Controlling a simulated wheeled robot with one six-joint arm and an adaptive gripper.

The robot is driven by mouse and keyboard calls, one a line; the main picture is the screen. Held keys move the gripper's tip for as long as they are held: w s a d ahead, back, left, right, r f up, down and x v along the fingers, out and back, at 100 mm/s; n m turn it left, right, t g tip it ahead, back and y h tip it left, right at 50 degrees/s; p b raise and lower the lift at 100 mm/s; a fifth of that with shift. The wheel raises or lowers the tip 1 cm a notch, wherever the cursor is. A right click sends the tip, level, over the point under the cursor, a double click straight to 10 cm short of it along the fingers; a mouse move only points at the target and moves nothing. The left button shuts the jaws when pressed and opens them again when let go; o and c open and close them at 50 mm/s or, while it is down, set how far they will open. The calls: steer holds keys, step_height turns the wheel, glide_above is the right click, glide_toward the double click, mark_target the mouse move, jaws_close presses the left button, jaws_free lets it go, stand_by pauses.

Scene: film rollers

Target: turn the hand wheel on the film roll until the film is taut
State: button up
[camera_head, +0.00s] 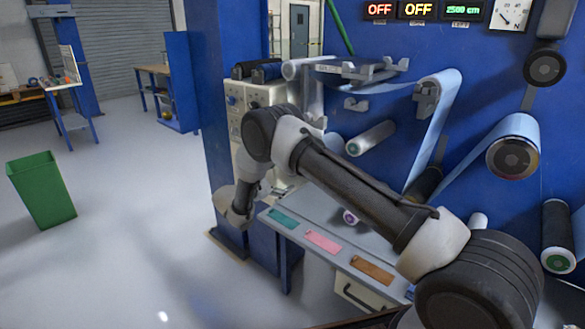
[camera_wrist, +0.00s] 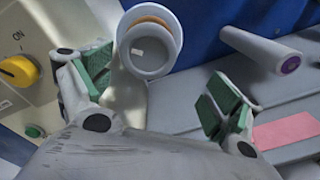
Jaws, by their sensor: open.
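In the head view, pale blue film (camera_head: 437,120) runs over rollers on the blue machine wall. A film roll with a dark round end face (camera_head: 513,157) sits at the right; I cannot tell for certain which part is the hand wheel. In the wrist view, my gripper (camera_wrist: 158,84) is open and empty, its green-padded fingers spread wide. A white roller with a grey round end and an orange ring (camera_wrist: 150,48) lies beyond, between the fingers, apart from them as far as I can see. In the head view, my arm hides the gripper's fingers.
A control panel (camera_wrist: 22,75) with a yellow knob (camera_wrist: 18,71) marked ON and a green button (camera_wrist: 35,131) is at the left. A grey roller with a purple end (camera_wrist: 262,47) juts out at the right. A grey shelf (camera_head: 340,262) carries coloured patches. Open floor lies left, with a green bin (camera_head: 42,190).

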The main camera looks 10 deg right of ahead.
steer(key=shift+t, duration=0.4)
steer(key=x, duration=0.2)
steer(key=r+x, duration=0.1)
steer(key=x, duration=0.4)
steer(key=shift+w+r, duration=0.2)
steer(key=shift+w, duration=0.3)
steer(key=c, duration=1)
